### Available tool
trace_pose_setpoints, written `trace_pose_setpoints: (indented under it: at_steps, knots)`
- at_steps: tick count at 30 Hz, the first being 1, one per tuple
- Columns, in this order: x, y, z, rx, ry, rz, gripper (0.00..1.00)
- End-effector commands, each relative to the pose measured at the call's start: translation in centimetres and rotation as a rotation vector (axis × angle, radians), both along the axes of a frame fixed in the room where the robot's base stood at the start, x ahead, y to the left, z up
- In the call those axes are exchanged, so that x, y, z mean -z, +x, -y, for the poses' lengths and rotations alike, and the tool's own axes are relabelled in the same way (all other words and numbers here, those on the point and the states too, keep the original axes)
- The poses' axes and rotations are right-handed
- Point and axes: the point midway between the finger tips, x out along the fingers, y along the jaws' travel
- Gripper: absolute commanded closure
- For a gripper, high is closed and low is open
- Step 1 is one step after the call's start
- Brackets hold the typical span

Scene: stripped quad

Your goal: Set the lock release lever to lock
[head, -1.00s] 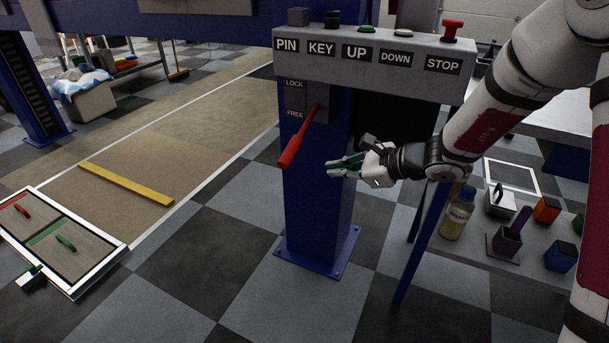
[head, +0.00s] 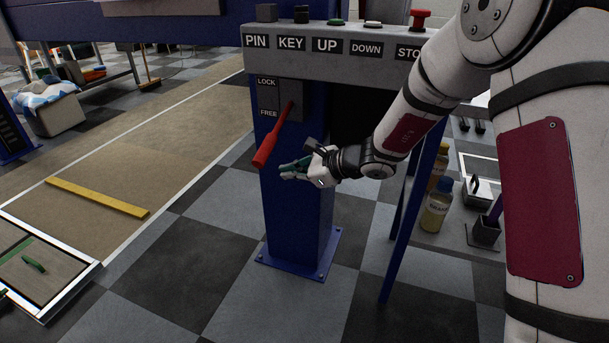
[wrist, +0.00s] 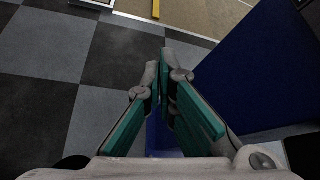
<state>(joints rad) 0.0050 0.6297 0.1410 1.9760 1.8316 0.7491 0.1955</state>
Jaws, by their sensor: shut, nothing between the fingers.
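The red lock release lever (head: 271,140) sits on the front of the blue post (head: 297,215), below the control box. It slants down and to the left, with its handle end lowest, below the FREE mark (head: 269,113). The LOCK mark (head: 267,82) is above that on the same plate. My gripper (head: 285,170) is just below and right of the lever's handle end, apart from it in the picture. In the wrist view my gripper (wrist: 165,62) is shut with nothing between its teal-padded fingers. The lever does not show in the wrist view.
The control box (head: 345,66) with labelled buttons juts out above the lever. Bottles (head: 436,208) and small containers stand on a low shelf at right. A yellow bar (head: 97,197) and a framed panel (head: 75,290) lie on the floor at left. Floor before the post is clear.

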Motion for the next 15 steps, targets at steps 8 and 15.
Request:
trace_pose_setpoints:
  at_steps: [8, 15]
  knots:
    - [-1.4, 0.4, -2.3, -0.002, 0.000, 0.004, 1.00]
    - [-2.7, 0.0, -2.7, -0.001, 0.000, 0.001, 1.00]
